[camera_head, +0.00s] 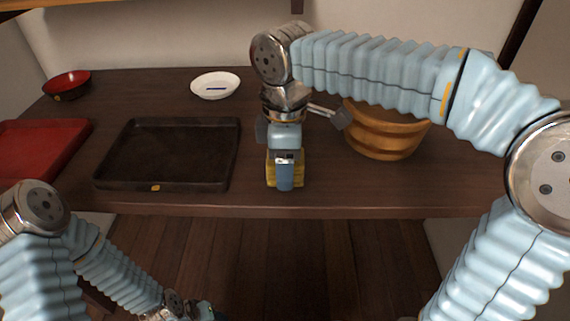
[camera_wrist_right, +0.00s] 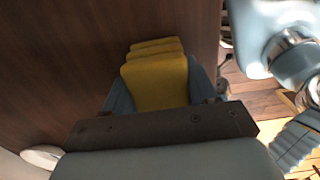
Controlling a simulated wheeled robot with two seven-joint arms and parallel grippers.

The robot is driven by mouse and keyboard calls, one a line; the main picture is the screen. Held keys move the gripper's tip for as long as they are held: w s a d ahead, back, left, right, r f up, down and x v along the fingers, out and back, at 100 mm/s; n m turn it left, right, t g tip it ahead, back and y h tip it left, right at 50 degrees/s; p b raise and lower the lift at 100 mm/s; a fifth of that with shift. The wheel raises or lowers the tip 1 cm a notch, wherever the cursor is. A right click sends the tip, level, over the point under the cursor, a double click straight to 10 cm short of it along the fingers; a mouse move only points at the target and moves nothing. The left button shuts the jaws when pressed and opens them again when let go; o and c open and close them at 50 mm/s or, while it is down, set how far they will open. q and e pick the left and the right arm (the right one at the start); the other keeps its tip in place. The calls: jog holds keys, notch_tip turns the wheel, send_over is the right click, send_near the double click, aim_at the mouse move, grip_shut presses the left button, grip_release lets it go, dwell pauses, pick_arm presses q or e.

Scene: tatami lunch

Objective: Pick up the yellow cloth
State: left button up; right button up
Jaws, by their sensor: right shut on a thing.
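The yellow cloth (camera_wrist_right: 155,82) is folded in layers and sits between the two fingers of my right gripper (camera_wrist_right: 158,90) in the right wrist view. In the head view my right gripper (camera_head: 285,172) points down near the table's front edge, and a little of the yellow cloth (camera_head: 271,170) shows around its finger. The gripper is shut on the cloth. Whether the cloth touches the table is hard to tell. My left arm is low at the left in the head view, below the table's edge; its fingers cannot be made out.
A black tray (camera_head: 108,165) lies left of the right gripper, with a red tray (camera_head: 75,135) farther left. A white dish (camera_head: 228,78) and a red bowl (camera_head: 68,82) stand behind. A wooden tub (camera_head: 385,142) stands close on the right. The dark table (camera_head: 330,195) is bare near its front edge.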

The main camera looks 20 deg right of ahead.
notch_tip(320, 180, up, 3)
jog(key=shift+p, duration=0.3)
jog(key=s+a+r, duration=0.7)
jog(key=s+r, duration=0.3)
jog(key=s, duration=0.2)
jog(key=shift+a, duration=0.15)
jog(key=o, duration=0.5)
jog(key=c, duration=0.4)
